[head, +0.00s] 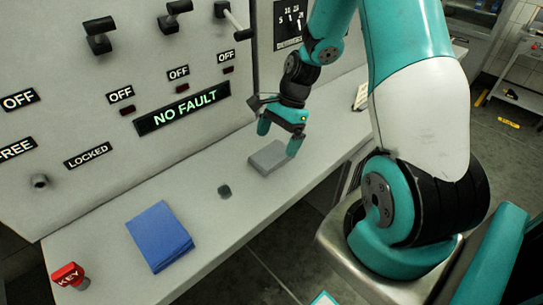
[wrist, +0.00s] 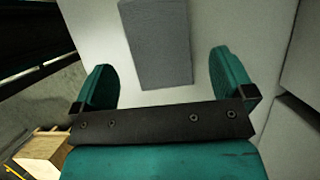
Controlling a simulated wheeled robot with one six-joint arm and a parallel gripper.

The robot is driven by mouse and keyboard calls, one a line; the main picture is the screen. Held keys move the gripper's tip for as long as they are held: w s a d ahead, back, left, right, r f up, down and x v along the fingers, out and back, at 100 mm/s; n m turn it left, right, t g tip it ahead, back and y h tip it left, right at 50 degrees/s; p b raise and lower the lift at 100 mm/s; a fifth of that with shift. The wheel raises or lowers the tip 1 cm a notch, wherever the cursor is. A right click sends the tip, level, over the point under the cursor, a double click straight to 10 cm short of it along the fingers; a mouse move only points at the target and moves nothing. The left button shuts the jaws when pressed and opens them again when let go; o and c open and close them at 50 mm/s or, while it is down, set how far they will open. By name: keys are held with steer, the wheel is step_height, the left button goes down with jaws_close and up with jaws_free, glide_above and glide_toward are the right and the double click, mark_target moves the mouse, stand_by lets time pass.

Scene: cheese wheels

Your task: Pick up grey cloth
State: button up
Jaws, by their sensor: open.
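The grey cloth (head: 268,159) is a folded flat rectangle on the light grey counter in front of the control panel. In the wrist view the cloth (wrist: 156,45) lies beyond my fingertips and between their lines. My gripper (head: 278,139) is open, pointing down above the cloth, with one finger toward its left and one toward its right. In the wrist view both teal fingers of the gripper (wrist: 161,65) are spread wide, with nothing between them. I cannot tell the exact height of the fingertips over the cloth.
The panel (head: 110,130) with levers rises behind. The wrist view shows a wooden box (wrist: 45,152) at lower left.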

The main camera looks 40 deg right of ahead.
mark_target(272, 154)
steer(key=x, duration=0.4)
steer(key=shift+a, duration=0.1)
steer(key=c, duration=0.9)
steer(key=shift+r, duration=0.2)
step_height(272, 154, up, 20)
steer(key=shift+f+p, duration=0.1)
steer(key=shift+p, duration=0.35)
